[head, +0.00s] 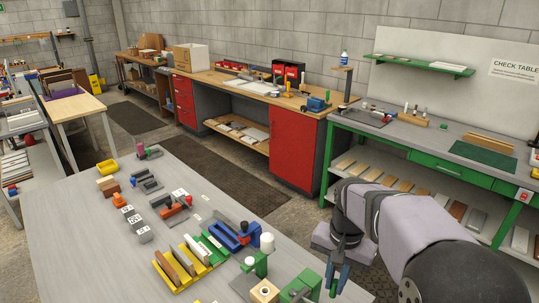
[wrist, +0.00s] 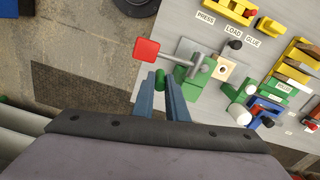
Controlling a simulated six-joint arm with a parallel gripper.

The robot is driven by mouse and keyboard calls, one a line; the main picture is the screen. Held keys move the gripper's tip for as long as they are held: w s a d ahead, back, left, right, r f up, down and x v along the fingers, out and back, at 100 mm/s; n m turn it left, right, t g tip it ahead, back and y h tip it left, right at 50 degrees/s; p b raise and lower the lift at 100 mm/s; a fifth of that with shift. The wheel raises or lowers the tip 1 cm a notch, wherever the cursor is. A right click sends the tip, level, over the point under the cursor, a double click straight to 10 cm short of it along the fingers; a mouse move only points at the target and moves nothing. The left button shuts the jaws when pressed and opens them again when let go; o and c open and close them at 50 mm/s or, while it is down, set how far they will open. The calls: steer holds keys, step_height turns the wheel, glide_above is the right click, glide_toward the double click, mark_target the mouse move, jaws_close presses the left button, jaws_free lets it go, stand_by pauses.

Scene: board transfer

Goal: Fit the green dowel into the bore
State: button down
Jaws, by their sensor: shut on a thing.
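My gripper (head: 338,282) has blue fingers and is at the right front of the grey table in the head view. In the wrist view my gripper (wrist: 160,84) is shut on the green dowel (wrist: 160,77), whose rounded end shows between the fingertips. A pale wooden block (head: 264,291) with a dark round hole in its top, apparently the bore, stands left of the gripper. In the wrist view the wooden block (wrist: 223,69) is right of the dowel, clearly apart from it.
Green fixture blocks (wrist: 198,78) and a white-capped post (head: 266,242) stand around the block. A yellow rack (head: 176,285) holds boards farther left.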

steer(key=w+f+n+b, duration=0.1)
steer(key=f+n+b, duration=0.1)
steer(key=f, duration=0.4)
steer(key=w+f+n+b, duration=0.2)
steer(key=f+n, duration=0.2)
steer(key=f, duration=0.2)
steer(key=shift+w+a+f+n+b, duration=0.25)
steer(key=shift+a+f+n+b, duration=0.05)
steer(key=shift+f+b, duration=0.1)
steer(key=shift+r, duration=0.15)
step_height(320, 180, up, 7)
steer(key=m+p, duration=0.6)
steer(key=shift+n, duration=0.4)
steer(key=a+r+p, duration=0.1)
steer(key=a, duration=0.1)
steer(key=w+a+p, duration=0.1)
steer(key=a, duration=0.2)
steer(key=a+r+p, duration=0.1)
steer(key=a, duration=0.2)
steer(key=shift+w+a+r, duration=0.15)
steer(key=shift+w+r, duration=0.2)
steer(key=w+a+f+n, duration=0.6)
steer(key=w+a+f, duration=0.1)
steer(key=a, duration=0.1)
steer(key=shift+w+f, duration=0.15)
steer(key=shift+w, duration=0.25)
